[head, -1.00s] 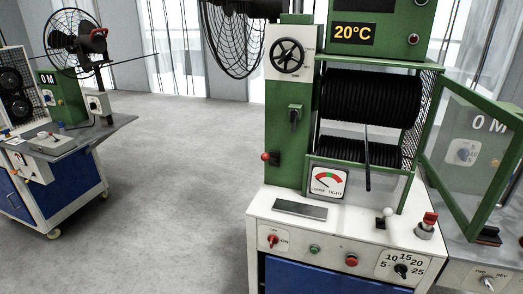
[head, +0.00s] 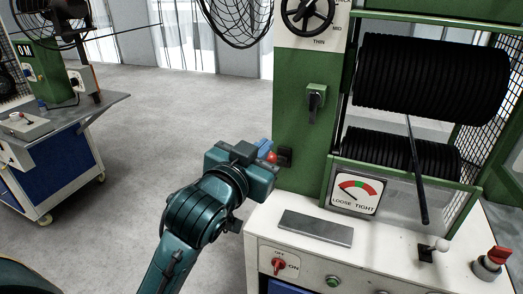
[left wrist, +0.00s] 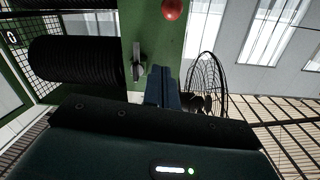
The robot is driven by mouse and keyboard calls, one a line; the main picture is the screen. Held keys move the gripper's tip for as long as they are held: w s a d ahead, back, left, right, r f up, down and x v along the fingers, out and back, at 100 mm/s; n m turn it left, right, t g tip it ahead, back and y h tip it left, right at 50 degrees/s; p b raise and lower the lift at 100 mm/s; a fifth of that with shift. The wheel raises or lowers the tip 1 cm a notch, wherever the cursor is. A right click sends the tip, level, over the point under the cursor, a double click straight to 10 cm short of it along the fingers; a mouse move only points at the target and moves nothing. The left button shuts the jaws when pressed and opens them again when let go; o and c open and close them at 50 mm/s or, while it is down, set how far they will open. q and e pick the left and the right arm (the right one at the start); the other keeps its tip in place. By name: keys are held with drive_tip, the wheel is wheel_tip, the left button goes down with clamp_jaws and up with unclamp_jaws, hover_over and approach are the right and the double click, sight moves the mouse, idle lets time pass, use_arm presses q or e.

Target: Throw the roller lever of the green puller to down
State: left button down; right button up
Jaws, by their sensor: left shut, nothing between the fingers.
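The green puller (head: 305,150) stands at the centre right, with two black ribbed rollers (head: 430,80) and a long dark rod (head: 416,170) hanging in front of them. A short lever with a red ball knob (head: 272,157) sticks out from a dark mount on the left side of its green column; I take this for the roller lever. My left gripper (head: 265,146) is shut and empty, its blue fingers close by the red knob. In the left wrist view the shut fingers (left wrist: 166,86) point toward the column, with the red knob (left wrist: 172,9) apart at the top edge. Contact in the head view is unclear.
A black-handled switch (head: 315,97) and a handwheel (head: 307,12) are on the column. Open floor (head: 160,130) lies left, before another bench (head: 50,150).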

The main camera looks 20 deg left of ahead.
sight(273, 158)
use_arm(q)
drive_tip(key=w, duration=0.7)
drive_tip(key=shift+d+f, duration=0.25)
drive_tip(key=shift+d, duration=0.1)
drive_tip(key=shift+s+a+f, duration=0.1)
drive_tip(key=shift+f, duration=0.5)
drive_tip(key=shift+s+a+f, duration=0.1)
drive_tip(key=shift+f, duration=0.5)
drive_tip(key=shift+s+a+f, duration=0.2)
drive_tip(key=shift+s+f, duration=0.2)
drive_tip(key=shift+f, duration=0.3)
use_arm(e)
drive_tip(key=shift+w+f, duration=0.1)
drive_tip(key=shift+f, duration=0.05)
use_arm(q)
drive_tip(key=shift+s+f+t+b, duration=0.3)
drive_tip(key=shift+f+t+b, duration=0.15)
drive_tip(key=shift+b, duration=0.75)
use_arm(e)
drive_tip(key=shift+d+f, duration=0.7)
drive_tip(key=shift+f, duration=0.05)
